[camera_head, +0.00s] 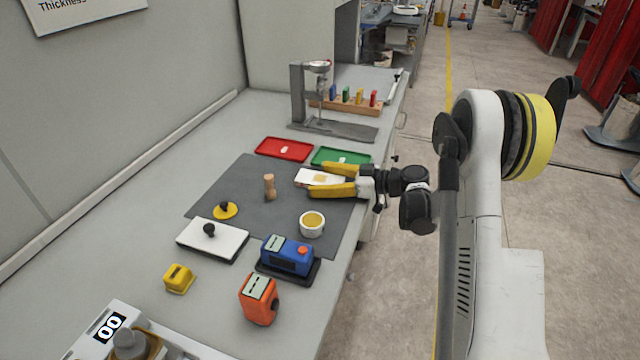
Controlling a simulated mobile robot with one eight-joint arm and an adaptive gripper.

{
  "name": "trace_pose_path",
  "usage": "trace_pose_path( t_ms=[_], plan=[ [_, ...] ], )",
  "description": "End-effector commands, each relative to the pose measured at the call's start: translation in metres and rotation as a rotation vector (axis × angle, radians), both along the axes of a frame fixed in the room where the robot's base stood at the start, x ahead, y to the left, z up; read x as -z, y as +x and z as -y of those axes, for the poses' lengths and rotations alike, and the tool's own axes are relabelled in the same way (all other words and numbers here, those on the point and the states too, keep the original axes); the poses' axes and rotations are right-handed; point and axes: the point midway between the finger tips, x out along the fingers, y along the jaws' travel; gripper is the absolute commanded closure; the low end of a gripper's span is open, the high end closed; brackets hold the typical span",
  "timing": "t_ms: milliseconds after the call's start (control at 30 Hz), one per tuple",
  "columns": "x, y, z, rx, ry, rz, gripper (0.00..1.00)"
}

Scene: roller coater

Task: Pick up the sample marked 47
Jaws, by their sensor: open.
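A flat white sample panel (303,177) with a tan patch lies at the right part of the dark grey mat. I cannot read any number on it, so I cannot tell whether it is marked 47. My gripper (320,179) reaches in from the right with its two yellow fingers apart. One finger is on the far side of the panel and one on the near side, partly covering it. I cannot tell whether they touch it or are slightly above it.
A red tray (284,149) and a green tray (341,156) lie behind the panel. A wooden peg (269,187) stands left and a white cup (312,224) nearer. Blue (288,254) and orange (259,298) devices stand in front. A grey stand (298,95) rises at the back.

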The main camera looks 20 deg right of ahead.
Motion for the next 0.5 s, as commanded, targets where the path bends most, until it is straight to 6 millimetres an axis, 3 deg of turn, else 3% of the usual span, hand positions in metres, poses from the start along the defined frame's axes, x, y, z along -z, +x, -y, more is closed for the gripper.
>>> trace_pose_path(
  t_ms=[33, 233, 500],
  plan=[
    [-0.0005, -0.0001, 0.0000, 0.000, 0.000, 0.000, 0.20],
    [-0.0005, -0.0003, 0.0002, 0.000, 0.000, 0.000, 0.78],
    [-0.0004, -0.0004, 0.0004, 0.000, 0.000, 0.000, 0.78]
  ],
)
